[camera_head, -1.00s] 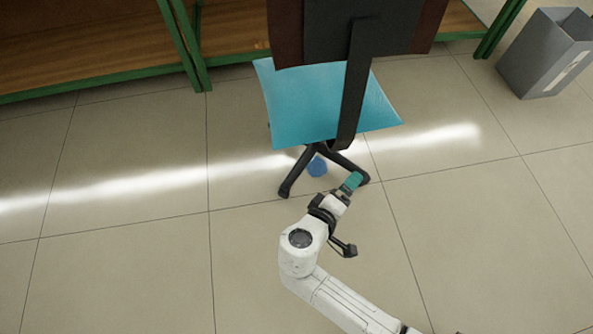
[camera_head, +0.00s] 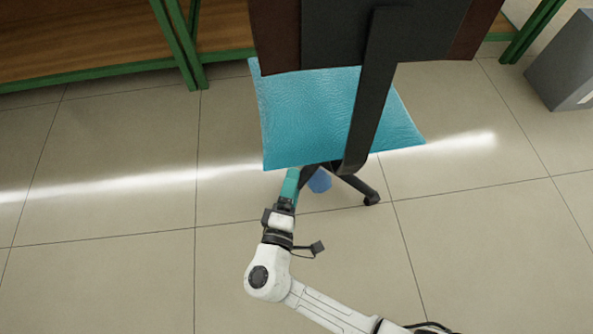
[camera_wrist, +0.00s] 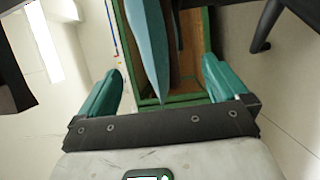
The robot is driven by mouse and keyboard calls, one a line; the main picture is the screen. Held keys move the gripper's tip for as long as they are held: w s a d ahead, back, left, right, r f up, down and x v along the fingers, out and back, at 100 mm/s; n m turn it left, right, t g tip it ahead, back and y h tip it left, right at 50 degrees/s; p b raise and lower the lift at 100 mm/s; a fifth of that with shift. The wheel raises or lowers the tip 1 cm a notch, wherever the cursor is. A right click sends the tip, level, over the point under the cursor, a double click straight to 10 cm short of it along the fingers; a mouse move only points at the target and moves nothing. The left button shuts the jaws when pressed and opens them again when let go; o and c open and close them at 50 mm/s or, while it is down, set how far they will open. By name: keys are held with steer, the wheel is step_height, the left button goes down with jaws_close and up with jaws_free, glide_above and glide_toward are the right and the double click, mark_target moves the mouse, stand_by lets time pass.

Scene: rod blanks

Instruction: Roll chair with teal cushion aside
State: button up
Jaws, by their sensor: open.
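The chair with the teal cushion (camera_head: 310,112) stands ahead of me in the head view, its dark backrest (camera_head: 345,35) on my side. Its dark legs (camera_head: 358,188) show below the cushion. My gripper (camera_head: 290,186) is at the cushion's near edge, left of the backrest's upright bar. In the wrist view, my gripper (camera_wrist: 162,75) has its teal fingers wide apart. The cushion (camera_wrist: 150,40) shows edge-on in the gap between them, apart from both fingers. I cannot tell how deep it lies between them.
A shelf with a green frame (camera_head: 185,50) and wooden boards stands behind the chair. A grey bin (camera_head: 568,65) is at the far right. A blue round thing (camera_head: 320,182) lies under the chair. The tiled floor is clear to the left and right.

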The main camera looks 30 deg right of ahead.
steer(key=shift+w+d, duration=0.1)
steer(key=shift+w, duration=0.1)
steer(key=shift+d, duration=0.1)
steer(key=b+x, duration=0.2)
steer(key=x, duration=0.8)
steer(key=shift+w+d, duration=0.15)
steer(key=shift+w, duration=0.2)
steer(key=shift+c, duration=0.4)
steer(key=c, duration=1.6)
steer(key=shift+f, duration=0.1)
